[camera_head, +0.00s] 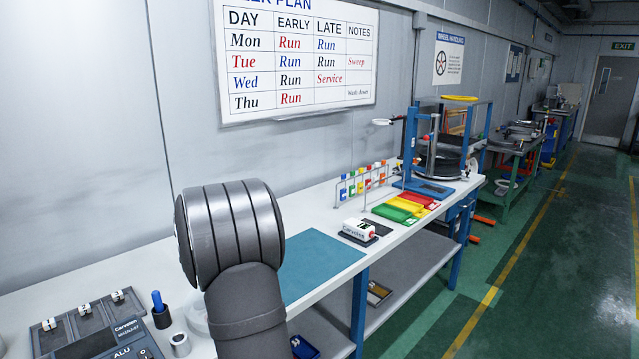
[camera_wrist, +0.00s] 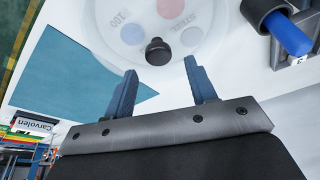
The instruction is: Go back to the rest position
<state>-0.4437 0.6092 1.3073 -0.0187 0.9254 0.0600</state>
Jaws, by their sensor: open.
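My gripper (camera_wrist: 163,88) shows in the wrist view with its two blue fingers spread apart and nothing between them. It is above the white bench, near a clear round disc (camera_wrist: 112,40) with a black knob (camera_wrist: 158,51) at its edge. In the head view my grey arm stands in the foreground and hides the gripper. Part of the clear disc (camera_head: 196,316) shows beside my arm there.
A blue-handled tool (camera_head: 158,300) stands in a dark holder by a grey device (camera_head: 100,340) at front left. A teal mat (camera_head: 315,262) lies bare on the bench. Further back are a white Carvolen box (camera_head: 360,229), coloured trays (camera_head: 405,208) and a blue frame (camera_head: 410,140).

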